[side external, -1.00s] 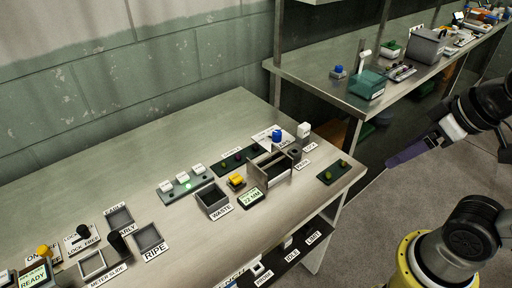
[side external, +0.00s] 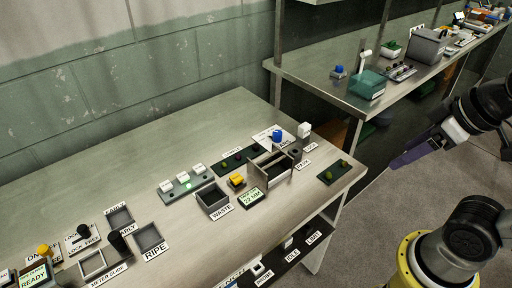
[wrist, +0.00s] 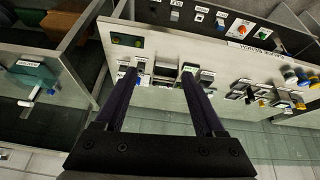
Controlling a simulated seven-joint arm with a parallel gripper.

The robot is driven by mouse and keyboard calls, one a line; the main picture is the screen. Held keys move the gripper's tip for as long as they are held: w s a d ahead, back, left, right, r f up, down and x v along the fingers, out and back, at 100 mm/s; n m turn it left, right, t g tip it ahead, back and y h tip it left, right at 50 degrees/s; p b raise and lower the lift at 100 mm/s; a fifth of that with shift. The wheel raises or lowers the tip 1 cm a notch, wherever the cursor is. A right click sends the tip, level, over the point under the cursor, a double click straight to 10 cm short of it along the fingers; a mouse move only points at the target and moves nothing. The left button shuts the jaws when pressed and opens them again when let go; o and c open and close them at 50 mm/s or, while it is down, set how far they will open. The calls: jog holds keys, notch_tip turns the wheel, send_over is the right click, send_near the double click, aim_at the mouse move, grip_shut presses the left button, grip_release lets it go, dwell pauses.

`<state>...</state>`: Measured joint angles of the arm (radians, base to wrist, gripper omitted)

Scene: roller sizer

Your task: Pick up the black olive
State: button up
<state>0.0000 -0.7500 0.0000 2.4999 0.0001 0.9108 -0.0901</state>
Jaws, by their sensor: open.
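Small dark round items, which may include the black olive (side external: 238,157), sit in a dark green tray (side external: 221,167) at the back middle of the bench in the side view. They are too small to tell apart. Another dark green tray (side external: 325,179) near the bench's right end holds green olives (side external: 330,174). My gripper (wrist: 160,74) is open and empty, its two dark fingers spread in the wrist view. In the side view my gripper (side external: 392,166) is off the bench's right end, apart from both trays.
A grey waste bin (side external: 212,201), an open-topped box (side external: 270,168), a yellow button (side external: 237,180) and a small green display (side external: 250,198) stand mid-bench. Empty ripe and early bins are at front left. A shelf (side external: 345,98) with a teal box (side external: 367,85) stands behind at right.

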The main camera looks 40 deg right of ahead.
jog(key=w+r+n, duration=1.2)
jog(key=w+r, duration=0.2)
jog(key=w, duration=0.3)
jog(key=n+g, duration=0.5)
jog(key=g, duration=0.1)
send_over(256, 147)
jog(key=f, duration=3.3)
jog(key=shift+w+d+f, duration=0.15)
jog(key=shift+w+d, duration=0.15)
jog(key=shift+w, duration=0.1)
jog(key=shift+f, duration=3)
grip_shut()
